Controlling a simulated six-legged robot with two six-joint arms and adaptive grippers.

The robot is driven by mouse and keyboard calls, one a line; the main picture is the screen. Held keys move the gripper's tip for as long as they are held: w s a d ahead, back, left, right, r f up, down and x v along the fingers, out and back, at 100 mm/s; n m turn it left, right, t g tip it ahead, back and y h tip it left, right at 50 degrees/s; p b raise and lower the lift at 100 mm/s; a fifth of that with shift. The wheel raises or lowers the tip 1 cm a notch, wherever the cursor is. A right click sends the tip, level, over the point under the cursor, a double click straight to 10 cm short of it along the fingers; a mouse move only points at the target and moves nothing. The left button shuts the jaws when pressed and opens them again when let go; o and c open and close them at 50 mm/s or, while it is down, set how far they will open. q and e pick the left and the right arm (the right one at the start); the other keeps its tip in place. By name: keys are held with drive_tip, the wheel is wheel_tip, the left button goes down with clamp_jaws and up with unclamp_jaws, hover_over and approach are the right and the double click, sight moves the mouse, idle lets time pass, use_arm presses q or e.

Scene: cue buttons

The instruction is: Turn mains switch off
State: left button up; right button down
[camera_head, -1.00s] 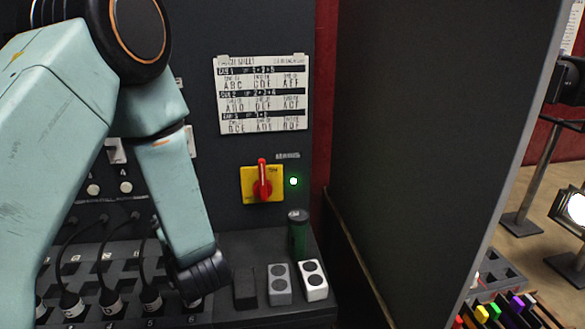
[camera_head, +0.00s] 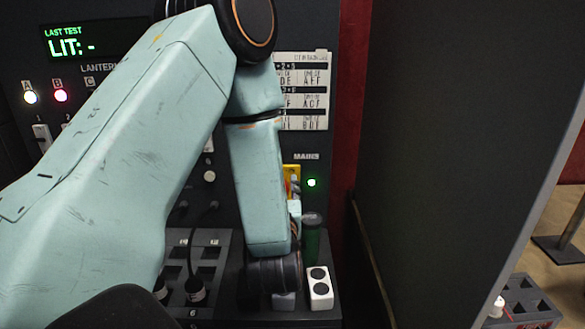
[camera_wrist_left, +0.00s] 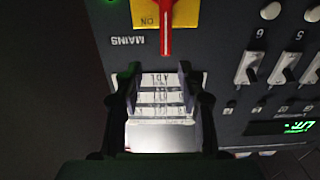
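The mains switch is a red handle (camera_wrist_left: 166,32) on a yellow plate (camera_wrist_left: 187,13), with "ON" and "MAINS" upside down in the left wrist view. The handle stands vertical there. In the head view only a strip of the yellow plate (camera_head: 291,175) shows beside my left arm. The green lamp (camera_head: 312,183) right of it is lit. My left gripper (camera_wrist_left: 160,74) is open and empty, its two fingertips just short of the handle's end, one to either side of its line. In the head view my arm hides most of it. My right gripper is not in view.
A dark green cylinder (camera_head: 311,238) and a white two-button block (camera_head: 320,288) stand on the ledge below the switch. A tall dark panel (camera_head: 450,130) stands to the right. Toggle switches (camera_wrist_left: 250,67) and a display (camera_head: 87,40) are on the board.

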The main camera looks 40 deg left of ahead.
use_arm(q)
drive_tip(key=p+x, duration=0.1)
drive_tip(key=x, duration=0.6)
drive_tip(key=shift+a+p, duration=0.4)
drive_tip(key=shift+a, duration=0.05)
drive_tip(key=shift+s+a, duration=0.1)
drive_tip(key=shift+s, duration=0.05)
drive_tip(key=shift+a, duration=0.1)
drive_tip(key=c, duration=0.3)
clamp_jaws()
